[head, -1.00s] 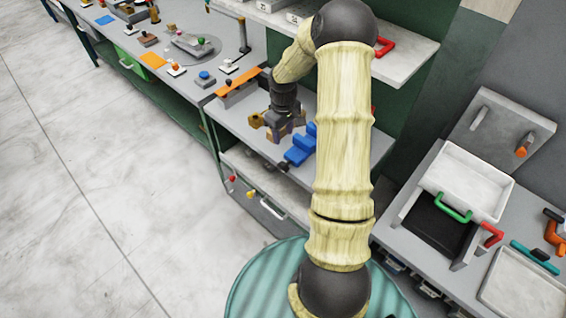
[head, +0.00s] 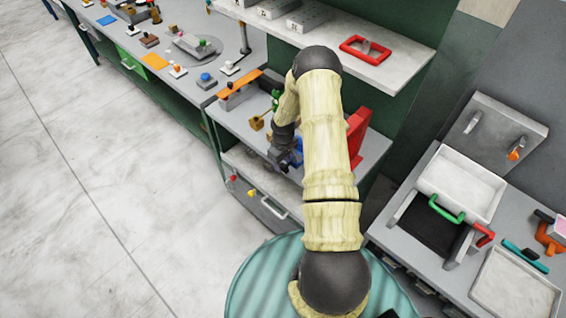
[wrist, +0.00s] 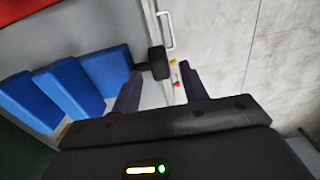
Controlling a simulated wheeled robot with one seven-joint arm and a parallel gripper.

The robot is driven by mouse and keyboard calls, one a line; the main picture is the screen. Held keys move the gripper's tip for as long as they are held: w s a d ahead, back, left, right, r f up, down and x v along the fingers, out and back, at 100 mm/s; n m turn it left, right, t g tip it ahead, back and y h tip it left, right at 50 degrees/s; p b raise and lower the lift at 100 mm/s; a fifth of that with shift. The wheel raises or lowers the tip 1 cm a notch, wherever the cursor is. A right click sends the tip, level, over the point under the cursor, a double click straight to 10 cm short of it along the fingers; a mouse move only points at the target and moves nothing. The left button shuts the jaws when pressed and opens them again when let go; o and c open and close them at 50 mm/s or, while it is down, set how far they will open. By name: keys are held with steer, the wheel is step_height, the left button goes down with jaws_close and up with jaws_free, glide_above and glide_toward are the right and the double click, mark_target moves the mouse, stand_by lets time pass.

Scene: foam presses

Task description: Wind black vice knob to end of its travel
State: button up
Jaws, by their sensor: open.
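The black vice knob (wrist: 158,62) shows in the wrist view, at the end of a blue vice (wrist: 107,68) with several blocks. My gripper (wrist: 160,76) is open. In the wrist view its two dark fingers appear on either side of the knob, with a gap to each; I cannot tell how deep the knob sits between them. In the head view my gripper (head: 284,158) is at the front of the bench, and the blue vice (head: 297,150) is mostly hidden behind my arm. The knob cannot be made out there.
A red upright part (head: 358,135) stands behind the vice. A yellow-brown block (head: 257,124) and an orange bar (head: 238,85) are left of it on the bench. A shelf (head: 390,75) overhangs the back. The floor (head: 110,190) in front is clear.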

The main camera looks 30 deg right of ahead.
steer(key=shift+f, duration=1.1)
jaws_close()
